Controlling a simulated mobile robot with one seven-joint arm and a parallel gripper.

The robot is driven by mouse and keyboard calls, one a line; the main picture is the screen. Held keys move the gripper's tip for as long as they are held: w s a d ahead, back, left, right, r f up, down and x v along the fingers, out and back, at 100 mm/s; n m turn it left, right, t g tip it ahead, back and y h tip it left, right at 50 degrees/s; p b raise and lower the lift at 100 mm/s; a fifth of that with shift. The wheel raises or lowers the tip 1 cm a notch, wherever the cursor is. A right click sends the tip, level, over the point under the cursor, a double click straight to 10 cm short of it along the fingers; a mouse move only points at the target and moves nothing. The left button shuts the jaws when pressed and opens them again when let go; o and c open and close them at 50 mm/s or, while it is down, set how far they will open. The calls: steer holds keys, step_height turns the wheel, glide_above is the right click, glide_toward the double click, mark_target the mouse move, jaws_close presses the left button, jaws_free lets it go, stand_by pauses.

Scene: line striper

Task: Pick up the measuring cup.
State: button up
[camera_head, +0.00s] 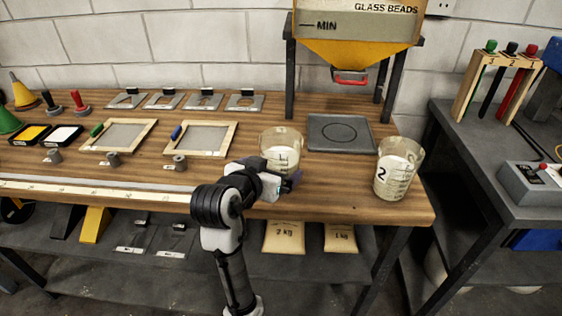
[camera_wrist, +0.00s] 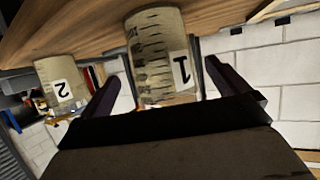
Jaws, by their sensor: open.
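Two clear measuring cups with graduation marks and pale contents stand on the wooden bench. The cup labelled 1 (camera_head: 281,143) is at mid-bench, its lower front partly hidden by my gripper (camera_head: 283,184). The cup labelled 2 (camera_head: 397,168) is further right, near the bench's right end. In the wrist view, which is turned upside down, cup 1 (camera_wrist: 158,50) appears between the two dark fingers of my gripper (camera_wrist: 163,72). The fingers are apart, with visible gaps beside the cup. Cup 2 (camera_wrist: 60,82) is beyond the left finger.
A dark square plate (camera_head: 341,134) lies behind and between the cups, next to a yellow glass-bead hopper (camera_head: 352,50) on dark posts. Framed screens (camera_head: 200,138) and a long pale ruler (camera_head: 100,190) lie left. Bare wood lies between the cups.

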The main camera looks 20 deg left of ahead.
steer(key=p+x, duration=0.1)
steer(key=x, duration=0.4)
steer(key=shift+f, duration=0.1)
steer(key=c, duration=1.4)
steer(key=shift+r, duration=0.2)
